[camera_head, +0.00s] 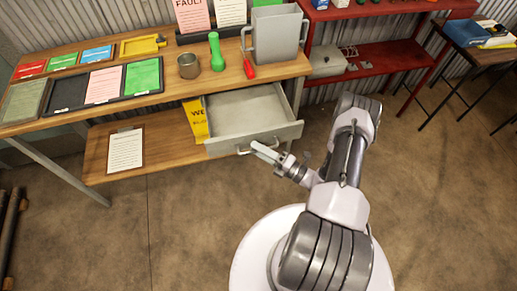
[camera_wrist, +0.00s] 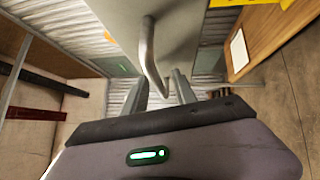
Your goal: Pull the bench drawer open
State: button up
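The bench drawer (camera_head: 245,112) is a grey tray pulled out from under the wooden bench top, its empty inside showing. Its front panel (camera_head: 280,134) carries a bar handle (camera_head: 243,152), also seen in the wrist view as a curved metal bar (camera_wrist: 150,55). My gripper (camera_head: 258,147) is at the drawer front by the handle and hides part of it. In the wrist view the fingers of my gripper (camera_wrist: 162,92) stand apart, with the handle's near end between them and gaps seeming to show on both sides. Contact cannot be made out.
A lower shelf (camera_head: 160,150) holds a clipboard (camera_head: 125,150). A red shelf unit (camera_head: 385,58) stands right. Floor in front is clear.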

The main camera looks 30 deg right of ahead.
dwell(0.4)
jog(key=p+v, duration=0.1)
jog(key=v, duration=1.6)
jog(key=shift+s+d, duration=0.15)
jog(key=shift+r, duration=0.1)
